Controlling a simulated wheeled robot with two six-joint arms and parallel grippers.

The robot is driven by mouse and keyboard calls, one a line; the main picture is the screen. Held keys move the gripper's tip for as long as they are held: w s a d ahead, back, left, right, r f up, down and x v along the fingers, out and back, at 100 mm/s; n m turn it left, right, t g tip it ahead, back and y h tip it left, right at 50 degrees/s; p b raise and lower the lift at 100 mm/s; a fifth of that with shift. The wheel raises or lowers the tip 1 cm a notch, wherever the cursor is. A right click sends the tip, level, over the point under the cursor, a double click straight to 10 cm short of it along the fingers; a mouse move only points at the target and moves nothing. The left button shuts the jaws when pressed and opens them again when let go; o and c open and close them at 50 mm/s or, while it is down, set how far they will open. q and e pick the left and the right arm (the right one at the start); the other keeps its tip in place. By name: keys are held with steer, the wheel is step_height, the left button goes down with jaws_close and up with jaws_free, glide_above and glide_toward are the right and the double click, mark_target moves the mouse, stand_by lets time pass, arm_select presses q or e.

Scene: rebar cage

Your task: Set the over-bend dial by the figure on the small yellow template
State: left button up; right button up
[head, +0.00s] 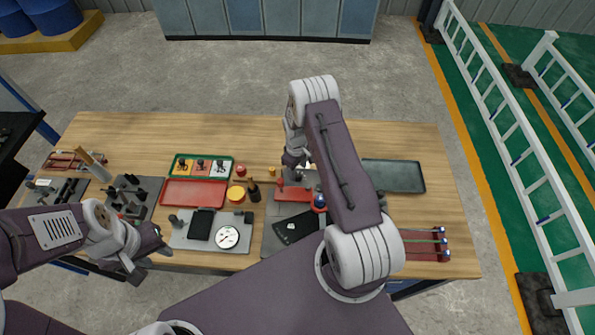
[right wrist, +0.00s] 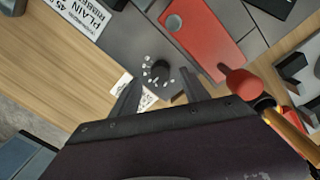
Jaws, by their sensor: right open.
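The dial is a small black knob (right wrist: 161,74) with a ring of white marks on a dark grey plate, seen in the right wrist view. My right gripper (right wrist: 158,90) is open, its two dark fingers on either side of the knob in the picture; I cannot tell whether they touch it. In the head view my right arm covers most of that spot. The likely yellow template is a small yellow-orange piece (head: 182,167) in the green tray (head: 203,178); its figure is too small to read. My left gripper (head: 150,263) appears open and empty at the table's front left edge.
A red block (right wrist: 203,32) lies close beside the knob, with a red-capped handle (right wrist: 241,83) nearby. A white label reading PLAIN (right wrist: 94,18) lies near the plate. A round white gauge (head: 227,237), red tray (head: 194,192) and dark tray (head: 394,175) occupy the table.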

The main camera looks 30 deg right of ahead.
mark_target(298, 175)
step_height(298, 175, down, 3)
steer(key=shift+d+r+p, duration=0.1)
steer(key=shift+r+p, duration=0.1)
steer(key=shift+p, duration=0.1)
steer(key=shift+s+f, duration=0.1)
steer(key=shift+f, duration=0.35)
jaws_close()
steer(key=shift+f+m+b, duration=0.2)
steer(key=shift+m+b, duration=0.8)
steer(key=shift+b, duration=0.1)
steer(key=shift+r+m+b, duration=0.15)
steer(key=shift+m+b, duration=1.3)
steer(key=shift+m, duration=0.45)
steer(key=shift+r, duration=0.1)
jaws_free()
